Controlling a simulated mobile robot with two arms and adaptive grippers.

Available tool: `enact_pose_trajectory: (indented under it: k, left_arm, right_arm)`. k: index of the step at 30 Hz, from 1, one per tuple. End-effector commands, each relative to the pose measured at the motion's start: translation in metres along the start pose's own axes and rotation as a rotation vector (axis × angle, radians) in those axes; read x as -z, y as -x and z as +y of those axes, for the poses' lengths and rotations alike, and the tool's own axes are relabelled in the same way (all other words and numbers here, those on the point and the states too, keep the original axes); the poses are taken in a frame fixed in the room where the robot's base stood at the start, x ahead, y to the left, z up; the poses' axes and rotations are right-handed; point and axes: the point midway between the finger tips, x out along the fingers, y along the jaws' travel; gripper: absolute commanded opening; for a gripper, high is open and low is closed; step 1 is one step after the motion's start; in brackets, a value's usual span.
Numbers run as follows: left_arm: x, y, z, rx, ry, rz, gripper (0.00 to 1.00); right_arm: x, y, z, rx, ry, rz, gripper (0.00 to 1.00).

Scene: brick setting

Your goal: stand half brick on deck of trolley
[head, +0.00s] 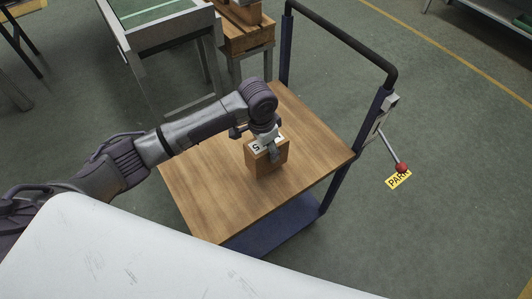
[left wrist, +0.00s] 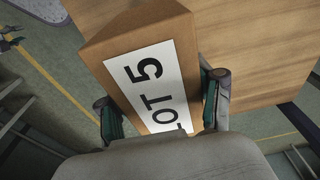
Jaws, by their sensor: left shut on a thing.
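The half brick (head: 264,168) is a brown block with a white label reading "5" on its top face. In the left wrist view the label on the brick (left wrist: 150,75) reads "LOT 5", partly hidden. My left gripper (head: 258,142) is shut on the brick from above, one finger on each side. The brick is upright over the middle of the trolley's wooden deck (head: 215,190); I cannot tell whether its base touches the deck. In the left wrist view, bare deck (left wrist: 265,45) shows at the right. My right gripper is not in view.
The trolley's dark push handle (head: 345,35) rises at the far right side, with a red-knobbed lever (head: 401,167) beside it. A green-topped table (head: 150,12) and a wooden stand (head: 245,38) are behind. The deck around the brick is clear.

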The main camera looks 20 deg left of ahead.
Motion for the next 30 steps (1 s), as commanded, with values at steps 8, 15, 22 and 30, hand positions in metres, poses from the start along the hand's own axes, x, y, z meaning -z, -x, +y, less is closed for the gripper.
enact_pose_trajectory:
  k: [8,15,22,30]
  left_arm:
    - [-0.004,-0.031,-0.001,0.000,0.000,0.001,0.00]
    - [-0.005,-0.039,-0.001,0.001,-0.001,0.004,0.00]
    - [-0.005,-0.042,-0.001,0.001,0.000,0.003,0.00]
    - [-0.006,-0.043,-0.001,0.001,0.000,0.001,0.91]
  right_arm:
    - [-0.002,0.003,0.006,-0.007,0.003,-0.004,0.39]
    - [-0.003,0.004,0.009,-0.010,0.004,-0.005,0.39]
    - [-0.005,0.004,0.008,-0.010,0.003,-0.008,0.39]
    - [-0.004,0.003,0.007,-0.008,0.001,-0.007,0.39]
